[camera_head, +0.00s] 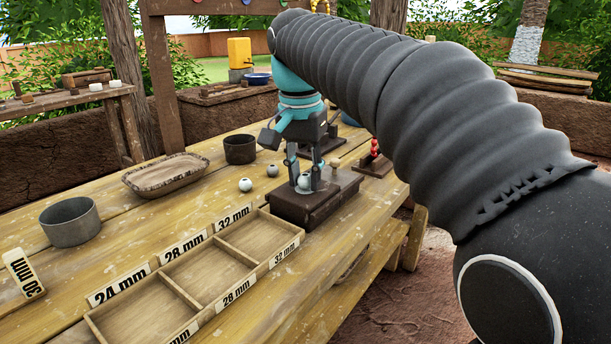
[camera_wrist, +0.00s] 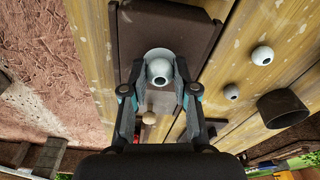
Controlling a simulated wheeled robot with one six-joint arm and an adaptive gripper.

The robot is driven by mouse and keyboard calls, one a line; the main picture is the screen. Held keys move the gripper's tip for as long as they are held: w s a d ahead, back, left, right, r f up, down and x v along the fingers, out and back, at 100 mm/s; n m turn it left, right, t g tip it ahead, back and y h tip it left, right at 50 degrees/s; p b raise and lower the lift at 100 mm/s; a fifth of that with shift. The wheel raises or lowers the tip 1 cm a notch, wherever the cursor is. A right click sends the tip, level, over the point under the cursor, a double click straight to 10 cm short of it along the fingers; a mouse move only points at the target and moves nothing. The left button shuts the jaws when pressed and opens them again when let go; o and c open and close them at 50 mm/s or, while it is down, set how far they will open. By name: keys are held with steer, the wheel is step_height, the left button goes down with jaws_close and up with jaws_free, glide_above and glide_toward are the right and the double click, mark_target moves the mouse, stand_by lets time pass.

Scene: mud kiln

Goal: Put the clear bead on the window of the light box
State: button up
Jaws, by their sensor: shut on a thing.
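My gripper (camera_head: 304,181) is shut on a pale, glassy-looking bead (camera_head: 304,183) with a dark hole. It points down over the top of the dark brown light box (camera_head: 287,209). In the wrist view the bead (camera_wrist: 159,72) sits between the two fingertips, with the box top (camera_wrist: 160,22) behind it. A pale patch shows around the bead's upper edge. The window is mostly hidden by the bead and fingers, and I cannot tell whether the bead touches it. Two more pale beads, one nearer (camera_head: 245,185) and one farther (camera_head: 272,170), lie on the table left of the box.
A wooden tray (camera_head: 233,259) with size-labelled compartments stands in front of the box. A dark cup (camera_head: 240,149), a shallow tray (camera_head: 166,174) and a metal pot (camera_head: 70,222) stand to the left. A small wooden knob (camera_head: 335,163) and red beads on a stand (camera_head: 374,152) are close by.

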steer(key=shift+f, duration=0.15)
steer(key=o, duration=0.9)
steer(key=r, duration=0.4)
steer(key=s+r+p, duration=0.1)
steer(key=r, duration=0.7)
steer(key=shift+s+a+r, duration=0.1)
steer(key=shift+s+a, duration=0.05)
steer(key=shift+a, duration=0.2)
steer(key=shift+d, duration=0.1)
steer(key=s+d+f+n+t, duration=0.1)
steer(key=s+d+f, duration=0.4)
steer(key=f, duration=0.4)
steer(key=s+d+f+n+t, duration=0.2)
steer(key=s+d+f, duration=0.3)
steer(key=s+f, duration=0.3)
steer(key=s+d+f+n+t, duration=0.1)
steer(key=s+d+f, duration=0.4)
steer(key=f, duration=0.6)
steer(key=shift+s+d+n+y, duration=0.1)
steer(key=shift+s+n+y, duration=0.2)
steer(key=shift+s+n, duration=0.35)
